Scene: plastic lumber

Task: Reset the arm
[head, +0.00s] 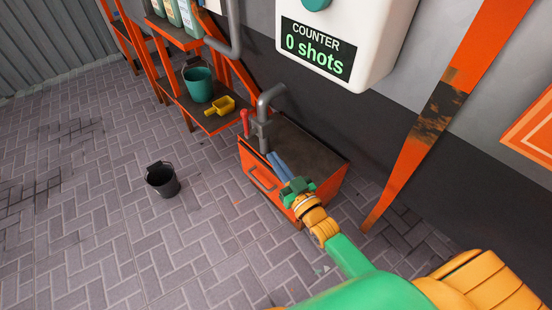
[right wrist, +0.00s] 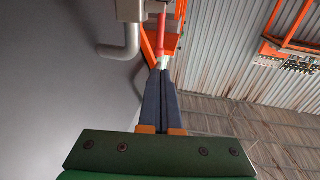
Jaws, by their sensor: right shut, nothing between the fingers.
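My right arm reaches in from the lower right of the head view. My right gripper (head: 277,160) is over the orange cabinet with the grey pipe tap. In the right wrist view its two dark fingers (right wrist: 163,75) lie side by side, shut, with nothing held. The red lever (head: 245,122) stands beside the tap (head: 262,125); it also shows past the fingertips in the right wrist view (right wrist: 160,35). I cannot tell whether the fingertips touch it. My left gripper is not in view.
A black bucket (head: 162,180) stands on the brick floor. An orange shelf holds a teal bucket (head: 199,86) and a yellow scoop (head: 221,106). A white counter box (head: 350,35) on the wall reads "0 shots". An orange beam (head: 425,130) leans at right. The left floor is mostly clear.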

